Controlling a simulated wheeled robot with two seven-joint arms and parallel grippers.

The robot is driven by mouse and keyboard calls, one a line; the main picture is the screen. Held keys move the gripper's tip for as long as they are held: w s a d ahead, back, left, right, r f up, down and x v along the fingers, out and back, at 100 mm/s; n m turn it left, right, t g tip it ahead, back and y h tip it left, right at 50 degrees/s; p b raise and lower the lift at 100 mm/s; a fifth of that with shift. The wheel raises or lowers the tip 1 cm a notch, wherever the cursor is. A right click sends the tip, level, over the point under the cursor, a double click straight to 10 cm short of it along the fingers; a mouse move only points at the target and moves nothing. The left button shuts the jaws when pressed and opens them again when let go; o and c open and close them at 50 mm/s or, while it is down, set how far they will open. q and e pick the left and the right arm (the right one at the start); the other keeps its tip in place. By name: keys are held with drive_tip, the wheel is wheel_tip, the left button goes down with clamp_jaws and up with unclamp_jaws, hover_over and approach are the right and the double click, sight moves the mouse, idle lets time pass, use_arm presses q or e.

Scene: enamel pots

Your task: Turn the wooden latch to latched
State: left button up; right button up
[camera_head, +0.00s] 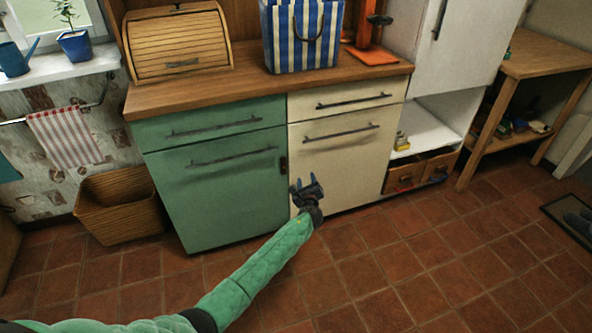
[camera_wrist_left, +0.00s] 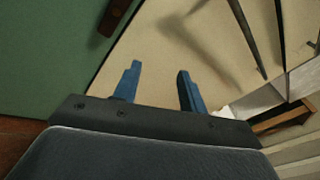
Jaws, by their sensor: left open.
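The wooden latch (camera_head: 284,164) is a small dark brown bar at the seam between the green cabinet door (camera_head: 225,195) and the cream cabinet door (camera_head: 335,170). It stands upright, roughly along the seam. In the left wrist view the latch (camera_wrist_left: 115,15) shows at the top edge, partly cut off. My left gripper (camera_head: 305,184) is open and empty in front of the cream door, below and right of the latch and apart from it. Its two blue fingers (camera_wrist_left: 159,70) point toward the cream door in the left wrist view. My right gripper is not in view.
The cream door's dark bar handle (camera_head: 340,133) is above my left gripper. A wicker basket (camera_head: 120,205) stands left of the green cabinet. An open shelf with wooden drawers (camera_head: 405,178) is to the right. The tiled floor (camera_head: 400,260) in front is clear.

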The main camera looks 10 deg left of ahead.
sight(284, 166)
use_arm(q)
drive_tip(key=s+a+m+g+y, duration=0.1)
drive_tip(key=s+a+y, duration=0.1)
drive_tip(key=a+y, duration=0.3)
drive_tip(key=shift+m, duration=0.6)
drive_tip(key=shift+a+r+b+x, duration=0.1)
drive_tip(key=shift+r+b+x, duration=0.05)
drive_tip(key=shift+x, duration=1.75)
drive_tip(key=shift+a+r+b+x, duration=0.1)
drive_tip(key=shift+r+b+x, duration=0.1)
drive_tip(key=shift+x, duration=1.65)
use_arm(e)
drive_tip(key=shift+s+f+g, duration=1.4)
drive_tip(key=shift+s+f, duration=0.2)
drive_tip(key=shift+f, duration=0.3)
use_arm(q)
drive_tip(key=shift+s, duration=0.15)
clamp_jaws()
